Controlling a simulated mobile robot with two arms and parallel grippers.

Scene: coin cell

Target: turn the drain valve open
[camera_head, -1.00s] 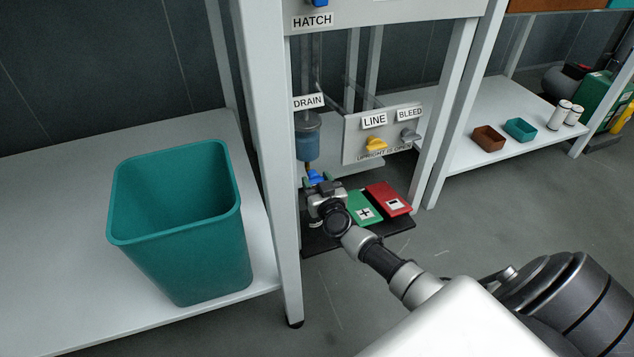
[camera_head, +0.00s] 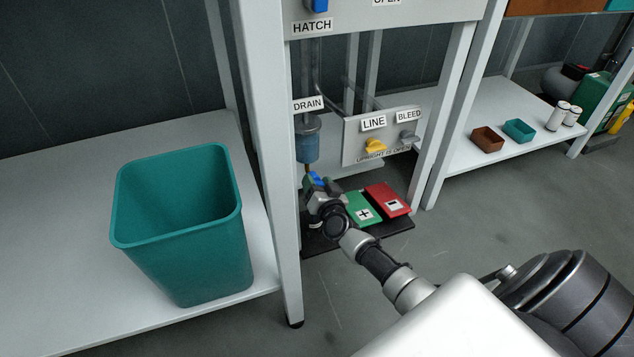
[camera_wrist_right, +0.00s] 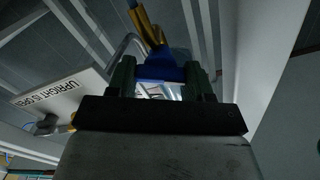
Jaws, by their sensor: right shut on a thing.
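The drain valve's blue handle (camera_head: 317,181) is below the clear blue drain bowl (camera_head: 307,146), under the DRAIN label (camera_head: 308,104). My right gripper (camera_head: 315,187) reaches up to it from the front. In the right wrist view the blue handle (camera_wrist_right: 158,68) sits between the two dark fingers of my right gripper (camera_wrist_right: 160,78), which is shut on it. A brass-coloured stem (camera_wrist_right: 147,25) rises beyond the handle. In the head view the gripper hides part of the handle. My left gripper is not in view.
A panel (camera_head: 352,145) with a yellow LINE handle (camera_head: 375,145) and a grey BLEED handle (camera_head: 409,137) is to the right. Green (camera_head: 362,208) and red (camera_head: 388,198) plates lie on a dark mat below. A frame leg (camera_head: 284,200) and teal bin (camera_head: 180,230) stand left.

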